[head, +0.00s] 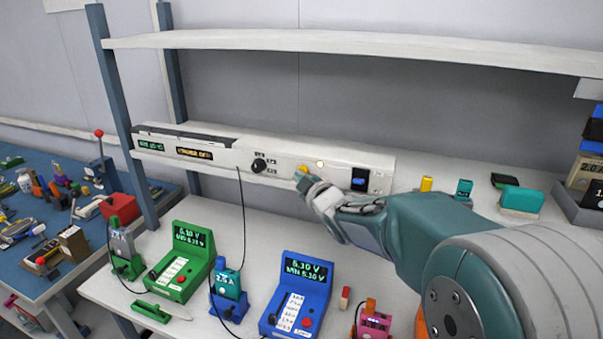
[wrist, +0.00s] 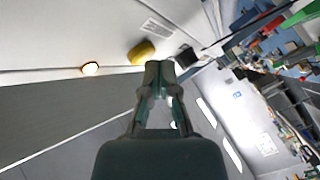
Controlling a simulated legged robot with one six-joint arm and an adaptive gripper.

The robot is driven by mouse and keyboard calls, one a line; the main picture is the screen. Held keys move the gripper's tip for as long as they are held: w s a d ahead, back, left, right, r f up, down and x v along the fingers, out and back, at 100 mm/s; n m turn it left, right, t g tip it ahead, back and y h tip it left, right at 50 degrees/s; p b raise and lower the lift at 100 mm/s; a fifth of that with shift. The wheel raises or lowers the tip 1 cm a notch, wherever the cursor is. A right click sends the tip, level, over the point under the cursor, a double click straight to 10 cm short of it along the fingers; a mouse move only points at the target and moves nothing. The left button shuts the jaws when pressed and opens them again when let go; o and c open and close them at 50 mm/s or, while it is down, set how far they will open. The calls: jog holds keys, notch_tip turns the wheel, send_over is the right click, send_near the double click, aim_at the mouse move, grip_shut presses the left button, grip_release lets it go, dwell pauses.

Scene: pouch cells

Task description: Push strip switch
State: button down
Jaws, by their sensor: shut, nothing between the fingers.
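A long white strip panel (head: 215,153) runs along the back of the bench under the shelf. It bears a round black knob (head: 259,165), a yellow block-like control (head: 302,169), a small lit lamp (head: 320,163) and a black-framed switch with a blue face (head: 360,180). My gripper (head: 306,184) is shut and empty, in front of the panel just below the yellow control. In the wrist view, the shut fingertips (wrist: 160,66) are close to the yellow control (wrist: 142,52), between it and the knob (wrist: 187,57). I cannot tell whether they touch it.
A green meter (head: 183,262) and a blue meter (head: 298,295) stand on the white bench below. A shelf (head: 330,42) spans above the panel. A yellow block (head: 426,184) and teal blocks lie to the right. A cluttered blue table (head: 60,215) is at left.

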jog(key=shift+w+d, duration=0.15)
jog(key=shift+w, duration=0.1)
dwell(0.4)
jog(key=shift+s+a, duration=0.2)
jog(key=shift+s, duration=0.25)
jog(key=shift+s, duration=0.1)
jog(key=s, duration=0.1)
jog(key=s+a, duration=0.1)
jog(key=s, duration=0.1)
jog(key=s+a, duration=0.1)
jog(key=s, duration=0.1)
jog(key=shift+s, duration=0.25)
dwell(0.4)
